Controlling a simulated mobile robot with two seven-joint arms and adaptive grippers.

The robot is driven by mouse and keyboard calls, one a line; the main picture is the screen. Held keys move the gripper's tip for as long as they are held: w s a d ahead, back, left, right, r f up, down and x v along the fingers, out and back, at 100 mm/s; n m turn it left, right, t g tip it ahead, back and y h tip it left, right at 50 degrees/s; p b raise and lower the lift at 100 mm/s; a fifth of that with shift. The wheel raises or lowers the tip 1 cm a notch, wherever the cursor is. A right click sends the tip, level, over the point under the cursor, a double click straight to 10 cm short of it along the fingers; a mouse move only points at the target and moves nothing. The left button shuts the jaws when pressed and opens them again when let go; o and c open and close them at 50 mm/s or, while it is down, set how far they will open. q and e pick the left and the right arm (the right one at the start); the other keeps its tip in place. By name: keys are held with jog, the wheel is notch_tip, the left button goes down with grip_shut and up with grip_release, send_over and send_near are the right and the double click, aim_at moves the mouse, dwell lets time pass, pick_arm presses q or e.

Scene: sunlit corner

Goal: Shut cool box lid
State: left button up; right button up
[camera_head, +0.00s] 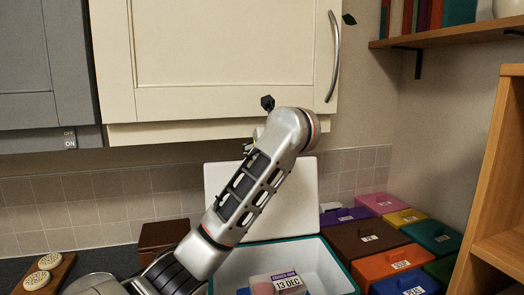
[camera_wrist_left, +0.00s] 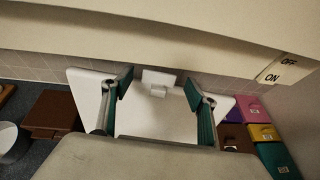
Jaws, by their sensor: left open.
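The cool box (camera_head: 335,268) has a white inside and a teal rim, and stands at the bottom middle of the head view. Its white lid (camera_head: 300,202) stands open and upright behind it, partly hidden by my left arm. In the left wrist view the lid (camera_wrist_left: 150,122) lies beyond my left gripper (camera_wrist_left: 158,88), with a small white tab (camera_wrist_left: 158,78) at its edge between the two fingers. The gripper is open and holds nothing. I cannot tell whether it touches the lid. In the head view the fingers are mostly hidden behind my wrist.
A cream wall cabinet (camera_head: 210,60) hangs close to my left wrist. Labelled tubs, such as an orange one (camera_head: 385,266), crowd the right. A container marked 13 DEC (camera_head: 278,283) is in the box. A brown box (camera_head: 163,236) stands left, and a wooden shelf (camera_head: 500,190) far right.

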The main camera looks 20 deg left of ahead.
pick_arm(q)
jog(key=x, duration=0.3)
jog(key=shift+s, duration=0.1)
jog(key=shift+w+a+f+p, duration=0.25)
jog(key=shift+w+f+p, duration=0.05)
jog(key=shift+w, duration=0.3)
pick_arm(e)
jog(key=shift+s+d+f, duration=0.1)
jog(key=shift+d, duration=0.3)
pick_arm(q)
jog(key=c, duration=1.7)
jog(key=shift+o, duration=0.2)
pick_arm(e)
jog(key=shift+a, duration=0.2)
pick_arm(q)
jog(key=shift+s, duration=0.1)
